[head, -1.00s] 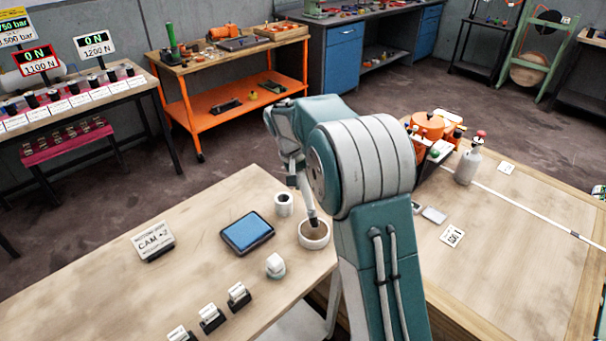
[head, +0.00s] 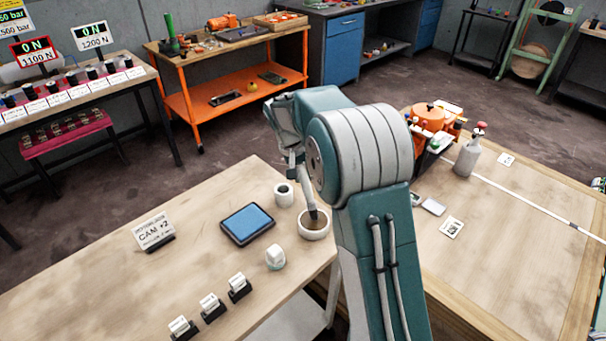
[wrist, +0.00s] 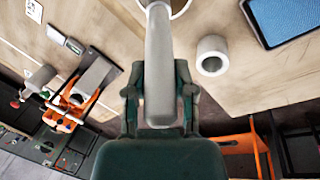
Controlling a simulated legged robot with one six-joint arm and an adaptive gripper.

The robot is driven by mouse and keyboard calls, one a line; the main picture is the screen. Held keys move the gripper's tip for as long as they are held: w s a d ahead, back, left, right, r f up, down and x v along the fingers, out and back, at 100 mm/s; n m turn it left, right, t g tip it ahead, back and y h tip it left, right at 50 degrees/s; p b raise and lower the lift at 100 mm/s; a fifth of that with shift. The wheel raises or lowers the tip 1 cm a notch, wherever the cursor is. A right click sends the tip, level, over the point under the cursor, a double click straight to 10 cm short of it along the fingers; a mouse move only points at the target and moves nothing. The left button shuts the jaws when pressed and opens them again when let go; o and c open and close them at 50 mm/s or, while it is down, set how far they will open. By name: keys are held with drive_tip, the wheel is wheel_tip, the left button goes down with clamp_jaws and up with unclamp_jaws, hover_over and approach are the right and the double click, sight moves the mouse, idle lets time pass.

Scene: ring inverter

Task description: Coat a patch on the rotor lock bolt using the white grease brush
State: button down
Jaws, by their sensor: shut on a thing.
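My gripper (wrist: 160,88) is shut on a pale grey-white handle (wrist: 159,60), which I take for the white grease brush. In the head view the brush (head: 312,212) slants down from my gripper (head: 293,160) into a round white bowl (head: 314,234) with a brownish inside. Its tip is within the bowl's rim; whether it touches the bottom cannot be told. The bowl's edge (wrist: 181,9) also shows at the top of the wrist view, partly behind the brush. I cannot pick out the rotor lock bolt in either view.
A hollow white cylinder (head: 284,194) stands behind the bowl. A blue-topped pad (head: 248,224), a small white rounded piece (head: 275,257) and a CAM sign (head: 154,232) share the table. Several white blocks in black holders line its front. A grey bottle (head: 468,158) stands on the right table.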

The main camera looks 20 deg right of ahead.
drive_tip(key=shift+f, duration=0.4)
idle(0.8)
drive_tip(key=shift+r, duration=3.5)
drive_tip(key=shift+s, duration=0.1)
